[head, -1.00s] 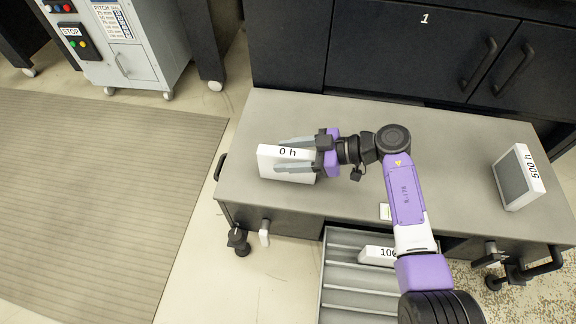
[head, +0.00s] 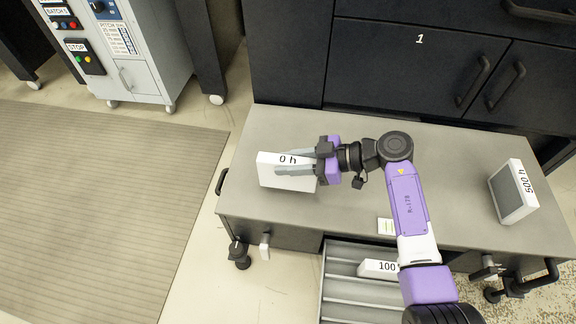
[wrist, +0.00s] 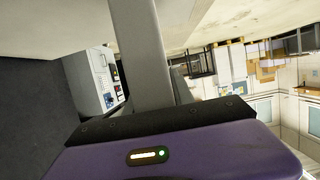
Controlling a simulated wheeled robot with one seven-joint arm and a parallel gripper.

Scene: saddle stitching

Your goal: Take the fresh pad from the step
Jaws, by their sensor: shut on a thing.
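The fresh pad (head: 288,184), a white block marked "0 h", stands upright at the left of the grey step (head: 330,128). My gripper (head: 279,163) reaches it from the right, with its fingers shut on the two sides of the pad near its top. I cannot tell whether the pad's lower edge touches the step. In the wrist view a grey finger (wrist: 148,60) runs upward from the purple gripper body; the pad is not clearly made out there.
A pad marked "500 h" (head: 512,192) stands at the step's right end. An open drawer (head: 342,283) below the front holds a pad marked "100" (head: 379,268), partly hidden by my arm. Dark cabinets (head: 420,70) stand behind. A grey machine (head: 140,75) is at the upper left.

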